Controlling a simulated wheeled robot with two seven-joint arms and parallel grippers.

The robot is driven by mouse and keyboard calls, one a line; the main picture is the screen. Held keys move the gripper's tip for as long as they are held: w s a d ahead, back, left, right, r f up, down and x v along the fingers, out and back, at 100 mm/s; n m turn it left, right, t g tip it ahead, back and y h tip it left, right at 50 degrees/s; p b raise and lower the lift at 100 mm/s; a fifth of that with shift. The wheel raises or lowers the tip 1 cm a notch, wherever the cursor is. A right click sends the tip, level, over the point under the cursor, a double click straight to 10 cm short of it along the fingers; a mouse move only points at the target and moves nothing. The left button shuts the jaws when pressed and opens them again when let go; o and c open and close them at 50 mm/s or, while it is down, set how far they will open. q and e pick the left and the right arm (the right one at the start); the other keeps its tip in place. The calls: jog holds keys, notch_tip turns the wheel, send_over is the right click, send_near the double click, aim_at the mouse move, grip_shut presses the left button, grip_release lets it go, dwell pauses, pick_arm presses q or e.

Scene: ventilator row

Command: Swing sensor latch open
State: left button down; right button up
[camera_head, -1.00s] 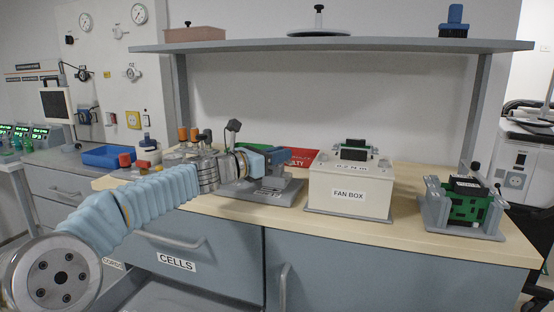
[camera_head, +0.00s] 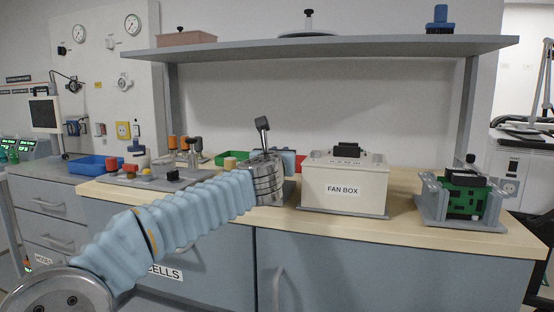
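My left arm reaches in from the left with its grey wrist (camera_head: 265,180) over the bench, just left of the white fan box. A grey stand (camera_head: 290,191) lies behind the wrist and is almost fully hidden, so the sensor latch cannot be made out there. A dark-headed grey post (camera_head: 262,130) rises above the wrist; I cannot tell what it is fixed to. My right gripper is not in view.
The fan box (camera_head: 343,188) stands close right of my wrist. A green board sits in a grey fixture (camera_head: 432,200) farther right. A plate with several knobs (camera_head: 160,183) and a blue tray (camera_head: 98,164) are left. A shelf (camera_head: 335,46) spans above.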

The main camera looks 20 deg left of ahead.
pick_arm(q)
jog(key=shift+y, duration=0.4)
jog(key=c, duration=1.1)
grip_release()
jog(key=shift+w, duration=0.1)
jog(key=shift+o, duration=0.2)
jog(key=shift+s+d, duration=0.1)
jog(key=shift+s, duration=0.45)
jog(key=s+b, duration=0.1)
jog(key=s, duration=0.3)
jog(key=s+d, duration=0.1)
jog(key=s, duration=0.3)
jog(key=s+b, duration=0.1)
jog(key=s, duration=0.3)
jog(key=shift+s+d+b, duration=0.35)
